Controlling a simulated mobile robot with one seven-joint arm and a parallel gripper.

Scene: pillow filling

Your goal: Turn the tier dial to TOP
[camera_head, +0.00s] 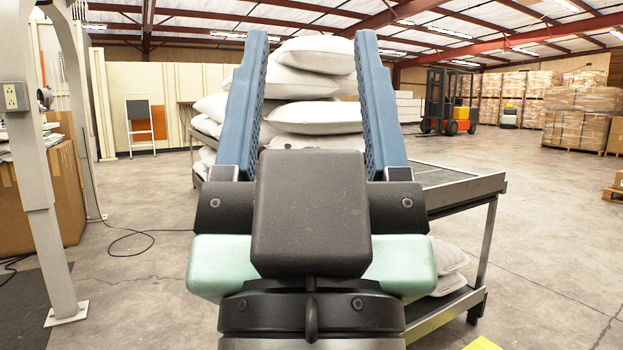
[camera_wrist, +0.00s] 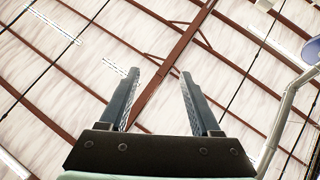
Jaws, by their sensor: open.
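My gripper (camera_head: 310,100) fills the middle of the head view, with its two blue fingers wide apart and nothing between them. In the wrist view my gripper (camera_wrist: 158,105) is also open and empty, pointing up toward the roof. I cannot make out the tier dial in either view. A grey post at the left of the head view carries a small grey box with an outlet (camera_head: 15,97) and a small dark round part (camera_head: 44,97) beside it; I cannot tell what that part is.
White pillows (camera_head: 310,117) are stacked on a metal cart (camera_head: 455,190) behind my gripper. A cardboard box (camera_head: 50,200) stands at left behind the grey post (camera_head: 48,230). A cable (camera_head: 135,233) lies on the floor. A forklift (camera_head: 450,105) and pallets of boxes (camera_head: 585,110) are far back.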

